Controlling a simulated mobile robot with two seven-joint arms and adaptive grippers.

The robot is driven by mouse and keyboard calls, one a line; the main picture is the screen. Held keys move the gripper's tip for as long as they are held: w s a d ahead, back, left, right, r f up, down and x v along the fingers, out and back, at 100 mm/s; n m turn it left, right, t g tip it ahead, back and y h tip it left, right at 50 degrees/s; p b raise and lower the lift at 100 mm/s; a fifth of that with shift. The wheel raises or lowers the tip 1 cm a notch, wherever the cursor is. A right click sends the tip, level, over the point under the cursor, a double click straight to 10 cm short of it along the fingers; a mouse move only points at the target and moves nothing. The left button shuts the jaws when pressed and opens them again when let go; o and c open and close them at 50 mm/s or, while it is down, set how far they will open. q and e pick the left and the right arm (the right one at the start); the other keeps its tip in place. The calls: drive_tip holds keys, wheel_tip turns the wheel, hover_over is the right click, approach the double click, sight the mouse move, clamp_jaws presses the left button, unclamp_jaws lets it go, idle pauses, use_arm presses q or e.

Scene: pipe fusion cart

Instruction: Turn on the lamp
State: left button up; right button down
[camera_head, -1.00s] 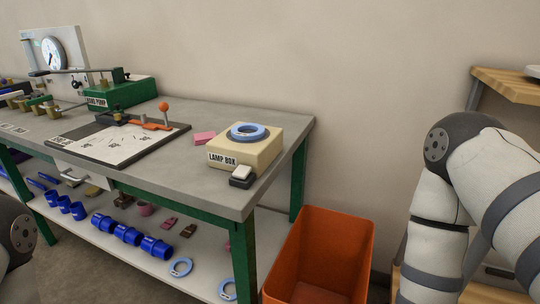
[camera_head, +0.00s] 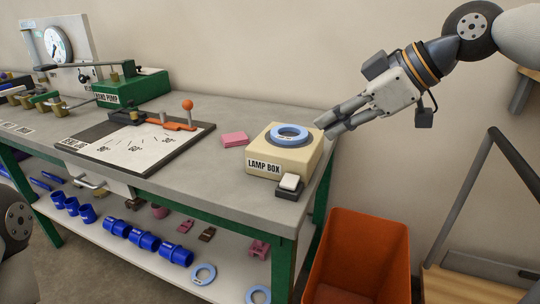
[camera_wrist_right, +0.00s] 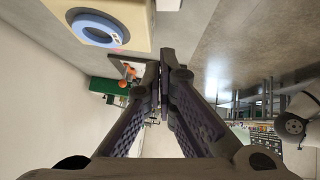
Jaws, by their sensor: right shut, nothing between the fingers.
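The cream lamp box (camera_head: 262,164) stands at the right end of the grey workbench, with a blue ring (camera_head: 290,132) on top. A small dark switch with a white rocker (camera_head: 290,181) sits at its front right corner. No glow shows on the box. My right gripper (camera_head: 322,124) is shut and empty, just right of and slightly above the box. In the right wrist view its fingertips (camera_wrist_right: 164,62) meet, with the lamp box (camera_wrist_right: 138,20) and ring (camera_wrist_right: 97,29) at upper left; the switch cannot be made out there. My left gripper is out of view.
A pink block (camera_head: 234,139) lies left of the box. A board with an orange lever (camera_head: 180,126) and a green pump (camera_head: 132,88) stand further left. An orange bin (camera_head: 360,250) stands on the floor right of the workbench (camera_head: 222,188). Blue fittings lie on the lower shelf.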

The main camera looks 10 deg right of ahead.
drive_tip(key=b, duration=0.1)
hover_over(293, 178)
drive_tip(key=f, duration=0.7)
drive_tip(key=shift+s+f, duration=0.15)
drive_tip(key=shift+s, duration=0.2)
drive_tip(key=shift+w+a+f, duration=0.1)
drive_tip(key=shift+w+f, duration=0.05)
drive_tip(key=shift+f, duration=0.45)
drive_tip(key=shift+w+f, duration=0.15)
drive_tip(key=shift+f, duration=0.4)
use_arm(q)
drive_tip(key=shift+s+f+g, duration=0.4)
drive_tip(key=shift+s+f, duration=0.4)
use_arm(e)
drive_tip(key=shift+f, duration=0.65)
